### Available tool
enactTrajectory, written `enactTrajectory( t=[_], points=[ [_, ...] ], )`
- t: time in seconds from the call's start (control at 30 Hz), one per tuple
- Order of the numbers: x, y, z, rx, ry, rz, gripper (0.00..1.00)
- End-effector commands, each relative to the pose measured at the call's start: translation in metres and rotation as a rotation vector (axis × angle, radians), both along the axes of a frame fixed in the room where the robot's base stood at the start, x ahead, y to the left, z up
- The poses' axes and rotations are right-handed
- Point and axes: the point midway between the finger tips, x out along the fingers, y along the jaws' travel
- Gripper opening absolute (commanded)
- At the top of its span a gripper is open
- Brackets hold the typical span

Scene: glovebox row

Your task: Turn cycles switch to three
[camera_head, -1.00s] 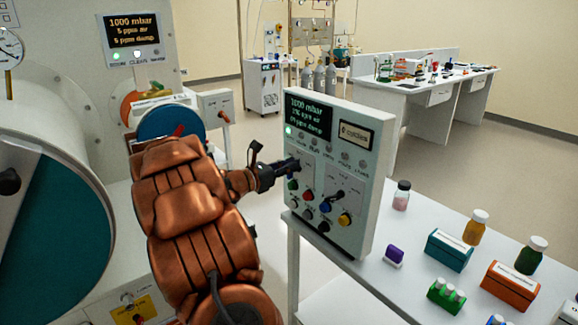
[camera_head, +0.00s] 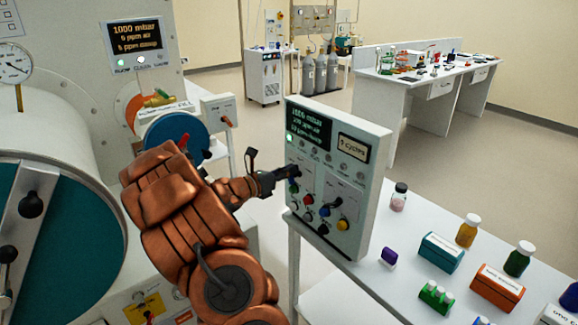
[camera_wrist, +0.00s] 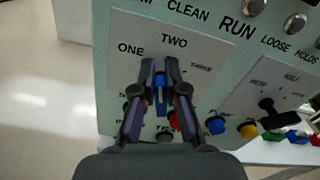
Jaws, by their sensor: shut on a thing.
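The control panel (camera_head: 345,215) stands upright on the white bench. In the wrist view the cycles switch plate (camera_wrist: 125,25) carries the labels ONE, TWO and, partly blurred, THREE. My gripper (camera_wrist: 160,68) is shut on the cycles switch (camera_wrist: 160,80), just below the word TWO. The fingers hide most of the switch; a blue part shows between them. Its exact pointing direction is hard to tell. In the head view my gripper (camera_head: 296,173) meets the panel's upper left knob area. A small display (camera_head: 353,147) seems to read "1 cycles".
A second black switch (camera_wrist: 267,105) sits right of my gripper. Red (camera_wrist: 175,119), blue (camera_wrist: 215,126) and yellow buttons lie close below. Bottles, a teal box (camera_head: 441,252) and an orange box (camera_head: 497,287) stand on the bench to the right.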

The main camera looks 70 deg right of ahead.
Motion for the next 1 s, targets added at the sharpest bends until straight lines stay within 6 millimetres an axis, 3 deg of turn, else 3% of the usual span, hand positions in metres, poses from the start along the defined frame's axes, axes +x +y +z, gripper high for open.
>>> enactTrajectory(
  t=[0.27,0.3,0.53,0.87,1.0],
  points=[
    [0.002,0.0,0.0,-0.001,0.0,0.004,0.0],
    [0.002,0.0,0.0,-0.001,0.0,0.004,0.13],
    [0.001,0.0,0.0,0.0,0.0,0.002,0.37],
    [0.001,0.001,0.0,-0.001,0.0,0.001,0.38],
    [0.007,0.01,0.0,0.0,0.0,0.002,0.38]
  ],
)
